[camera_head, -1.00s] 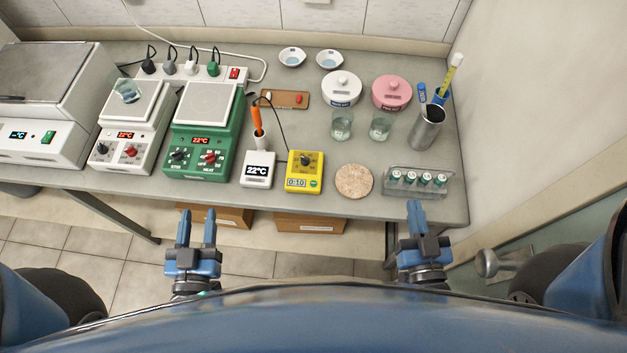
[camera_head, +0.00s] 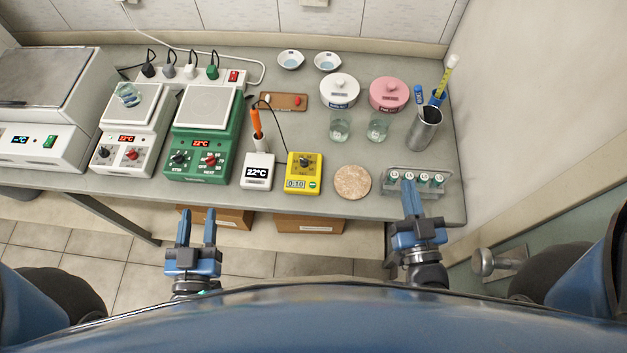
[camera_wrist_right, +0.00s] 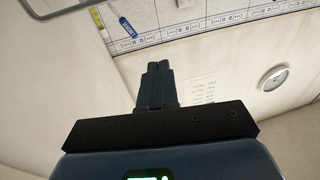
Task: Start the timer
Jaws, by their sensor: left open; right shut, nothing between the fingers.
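The yellow timer (camera_head: 304,173) lies near the front edge of the bench. It has a dark dial, a small display that seems to read 0:10, and a green button (camera_head: 313,184) at its lower right. My right gripper (camera_head: 409,186) is shut and empty, in front of the vial rack and to the right of the timer. It also shows shut in the right wrist view (camera_wrist_right: 157,75), pointing toward the wall. My left gripper (camera_head: 197,213) is open and empty in front of the bench, to the left of the timer and apart from it.
A cork mat (camera_head: 352,182) lies right of the timer, then a rack of vials (camera_head: 444,189). A white thermometer unit (camera_head: 257,172) with an orange probe stands left of it, beside the green hotplate (camera_head: 199,140). Two beakers (camera_head: 340,127) stand behind.

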